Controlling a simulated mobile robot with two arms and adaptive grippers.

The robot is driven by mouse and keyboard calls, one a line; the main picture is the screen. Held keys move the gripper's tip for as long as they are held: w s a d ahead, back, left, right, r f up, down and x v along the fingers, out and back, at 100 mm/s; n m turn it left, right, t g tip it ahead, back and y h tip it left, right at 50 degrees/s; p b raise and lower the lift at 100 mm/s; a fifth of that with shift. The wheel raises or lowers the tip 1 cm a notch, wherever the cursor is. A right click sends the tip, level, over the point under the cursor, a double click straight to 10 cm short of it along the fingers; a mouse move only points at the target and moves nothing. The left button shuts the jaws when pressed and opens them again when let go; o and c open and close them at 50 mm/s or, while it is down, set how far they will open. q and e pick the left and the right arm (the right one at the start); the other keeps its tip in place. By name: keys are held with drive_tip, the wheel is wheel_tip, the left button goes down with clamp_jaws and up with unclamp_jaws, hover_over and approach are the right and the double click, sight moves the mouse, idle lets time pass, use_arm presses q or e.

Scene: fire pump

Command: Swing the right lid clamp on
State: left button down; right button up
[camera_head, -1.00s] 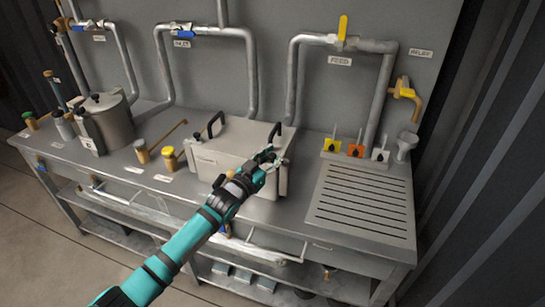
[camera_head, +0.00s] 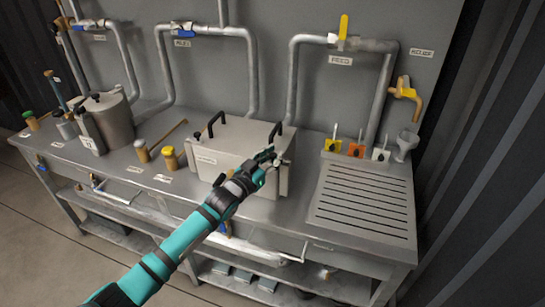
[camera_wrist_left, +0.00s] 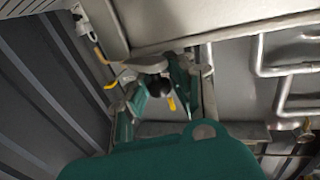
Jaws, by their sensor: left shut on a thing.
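The steel box (camera_head: 228,163) with a flat lid (camera_head: 240,132) stands on the bench. Two black handles rise from the lid. My left gripper (camera_head: 272,158) is at the box's front right corner, beside the right lid clamp (camera_head: 284,161). The gripper hides most of that clamp. In the left wrist view, the clamp's black ball knob (camera_wrist_left: 160,87) lies between the two fingers of my left gripper (camera_wrist_left: 158,76), which is shut on it. Whether the clamp bears on the lid cannot be told. My right gripper is in neither view.
A slotted drain board (camera_head: 360,203) lies right of the box. Behind it stand yellow, orange and white switch blocks (camera_head: 356,150) and a grey funnel (camera_head: 406,144). A steel pot (camera_head: 110,118) and yellow-topped jars (camera_head: 168,158) stand to the left. Pipes run along the back wall.

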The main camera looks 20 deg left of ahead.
use_arm(q)
drive_tip(key=m+h+b, duration=0.1)
drive_tip(key=h+b, duration=0.1)
drive_tip(key=shift+w+a+f+m+g+b, duration=0.2)
drive_tip(key=shift+w+m+g+b, duration=0.1)
drive_tip(key=shift+m+g, duration=0.1)
drive_tip(key=shift+w+a+r+m+g+h+b, duration=0.15)
drive_tip(key=shift+m+g+h+b, duration=0.15)
drive_tip(key=shift+h, duration=0.2)
drive_tip(key=shift+w+d+m+g+h+b, duration=0.1)
drive_tip(key=shift+m+g+h+b, duration=0.1)
drive_tip(key=shift+h+b, duration=0.25)
drive_tip(key=shift+w+r+m+g+h, duration=0.1)
drive_tip(key=shift+w+m+g+h, duration=0.1)
drive_tip(key=shift+m+g+h, duration=0.35)
drive_tip(key=shift+w+m+g+h+b, duration=0.2)
drive_tip(key=shift+m+g+h+b, duration=0.2)
drive_tip(key=shift+m+g+h, duration=0.65)
drive_tip(key=shift+h, duration=0.55)
drive_tip(key=c, duration=1.1)
unclamp_jaws()
